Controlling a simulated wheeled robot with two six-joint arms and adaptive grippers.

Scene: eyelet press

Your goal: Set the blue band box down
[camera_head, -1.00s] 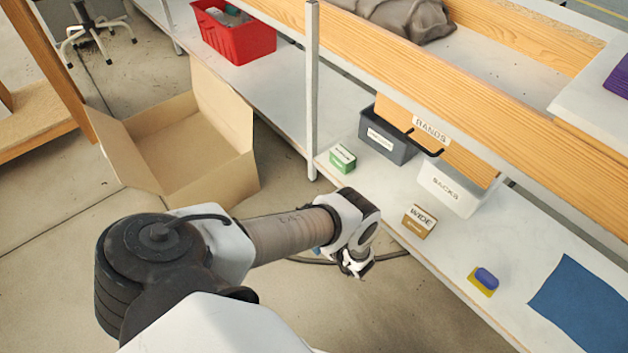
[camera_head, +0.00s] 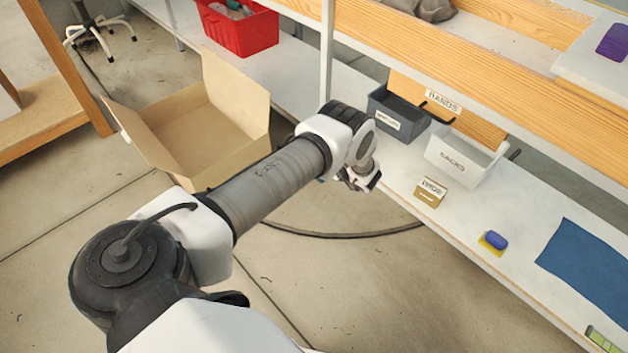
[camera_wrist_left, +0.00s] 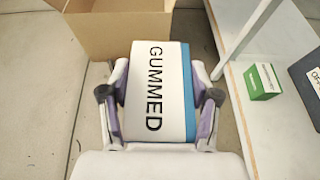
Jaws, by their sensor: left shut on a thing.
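The blue band box (camera_wrist_left: 157,92) is white on top with the word GUMMED and has a blue side. In the left wrist view it sits between the two fingers of my left gripper (camera_wrist_left: 160,88), which is shut on it. In the head view my left gripper (camera_head: 362,180) is beside the front edge of the lower shelf (camera_head: 400,188); the box cannot be made out there, hidden by the wrist. My right gripper is in neither view.
An open cardboard box (camera_head: 205,125) stands on the floor. The shelf holds a grey bin (camera_head: 397,118), a white bin (camera_head: 460,158), a brown WIDE box (camera_head: 430,192) and a blue mat (camera_head: 590,262). A green box (camera_wrist_left: 262,82) shows in the wrist view.

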